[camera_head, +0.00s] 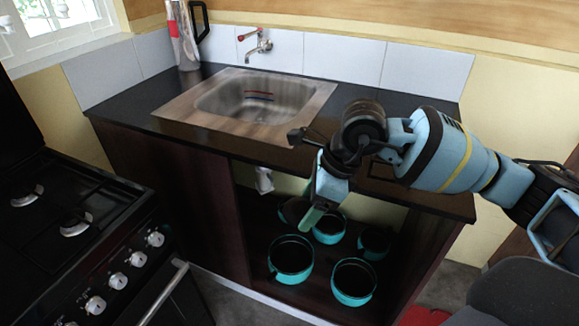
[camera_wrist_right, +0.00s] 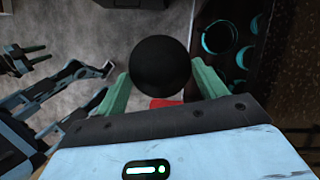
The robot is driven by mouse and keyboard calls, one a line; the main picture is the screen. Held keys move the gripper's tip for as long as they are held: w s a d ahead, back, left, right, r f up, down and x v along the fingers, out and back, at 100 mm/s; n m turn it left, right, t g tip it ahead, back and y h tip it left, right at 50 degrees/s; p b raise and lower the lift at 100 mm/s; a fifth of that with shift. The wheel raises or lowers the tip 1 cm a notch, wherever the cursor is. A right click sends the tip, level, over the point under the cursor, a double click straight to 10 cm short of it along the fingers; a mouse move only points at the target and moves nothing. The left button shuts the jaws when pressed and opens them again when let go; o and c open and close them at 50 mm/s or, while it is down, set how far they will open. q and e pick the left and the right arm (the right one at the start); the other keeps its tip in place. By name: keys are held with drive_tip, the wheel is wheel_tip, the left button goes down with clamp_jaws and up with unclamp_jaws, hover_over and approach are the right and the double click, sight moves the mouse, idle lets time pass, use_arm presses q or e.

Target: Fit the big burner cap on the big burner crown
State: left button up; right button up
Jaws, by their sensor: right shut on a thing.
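A black round disc, which looks like the big burner cap (camera_wrist_right: 160,67), sits between the green fingers of my right gripper (camera_wrist_right: 158,88) in the wrist view. The gripper is shut on it. In the head view my right gripper (camera_head: 312,212) points down in front of the open shelf under the counter, well right of the stove. Two silver burner crowns show on the black stove top, a far one (camera_head: 27,195) and a near one (camera_head: 75,225). I cannot tell which is the big one. My left gripper does not show in the head view.
A dark counter (camera_head: 400,165) with a steel sink (camera_head: 240,105) stands behind the gripper. Several teal pots, such as the front left one (camera_head: 290,275), stand in the shelf below. Stove knobs (camera_head: 155,239) and an oven handle (camera_head: 165,290) stick out from the stove's front.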

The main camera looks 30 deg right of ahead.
drive_tip(key=s+a+f+n+g+h, duration=0.1)
drive_tip(key=s+n, duration=0.4)
drive_tip(key=n, duration=0.7)
drive_tip(key=s+a+f+n+g+h, duration=0.1)
drive_tip(key=s+n+g, duration=0.5)
drive_tip(key=n, duration=0.6)
drive_tip(key=shift+s+a+f+n+h, duration=0.2)
drive_tip(key=shift+f+n+h, duration=0.1)
drive_tip(key=shift+f+h, duration=0.5)
drive_tip(key=shift+w+a+r, duration=0.1)
